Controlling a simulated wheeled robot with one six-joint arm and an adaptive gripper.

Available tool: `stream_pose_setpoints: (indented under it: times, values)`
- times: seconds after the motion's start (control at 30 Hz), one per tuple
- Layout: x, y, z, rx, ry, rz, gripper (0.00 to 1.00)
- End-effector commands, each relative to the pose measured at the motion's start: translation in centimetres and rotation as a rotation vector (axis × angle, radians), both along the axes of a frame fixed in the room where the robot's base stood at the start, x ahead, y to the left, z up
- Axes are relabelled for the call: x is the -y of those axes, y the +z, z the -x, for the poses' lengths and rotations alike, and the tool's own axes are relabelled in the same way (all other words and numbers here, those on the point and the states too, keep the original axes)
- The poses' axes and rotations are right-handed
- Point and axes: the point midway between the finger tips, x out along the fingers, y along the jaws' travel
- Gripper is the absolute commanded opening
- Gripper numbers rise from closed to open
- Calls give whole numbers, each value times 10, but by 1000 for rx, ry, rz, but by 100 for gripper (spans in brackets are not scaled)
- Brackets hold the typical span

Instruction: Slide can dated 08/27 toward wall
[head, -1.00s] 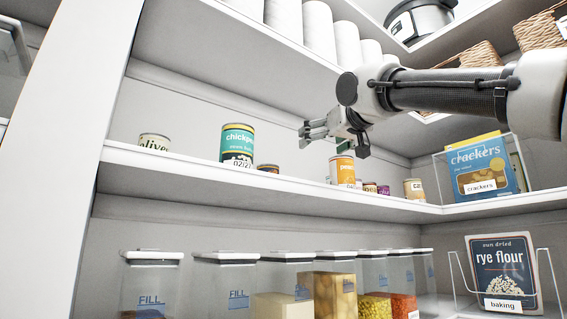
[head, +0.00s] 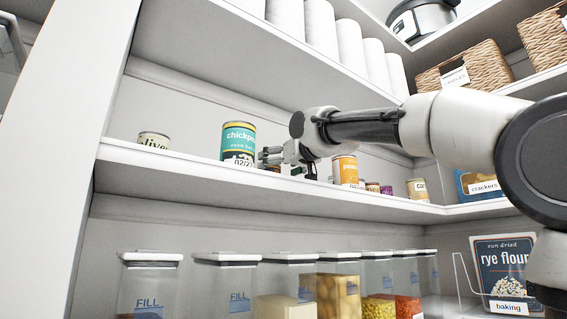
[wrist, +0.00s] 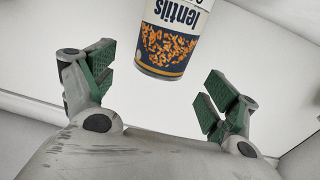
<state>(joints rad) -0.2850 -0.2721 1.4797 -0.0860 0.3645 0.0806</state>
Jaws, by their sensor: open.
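My gripper (head: 283,155) is open above the middle shelf, its fingertips just right of the teal chickpeas can (head: 238,142). That can's label starts "02/2" and the rest is hard to read. In the wrist view a lentils can (wrist: 168,40), dark blue and white with an orange lentil picture, shows upside down beyond and between the spread fingers (wrist: 155,88). It appears apart from both pads, and no date shows on it. I cannot pick out the lentils can in the head view. No date 08/27 is legible in either view.
On the same shelf stand an olives can (head: 154,141) at left, a yellow-orange can (head: 345,170), several small cans, and a tan can (head: 417,189) at right. The shelf above limits height. Lidded containers (head: 227,257) fill the shelf below.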

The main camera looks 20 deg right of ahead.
Motion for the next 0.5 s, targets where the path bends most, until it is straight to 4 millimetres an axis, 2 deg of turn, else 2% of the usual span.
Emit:
stream_pose_setpoints:
  times: [0.23,0.5]
  values:
    - [-9,0,-37,-1,0,-1,87]
    - [-13,0,-51,0,0,0,87]
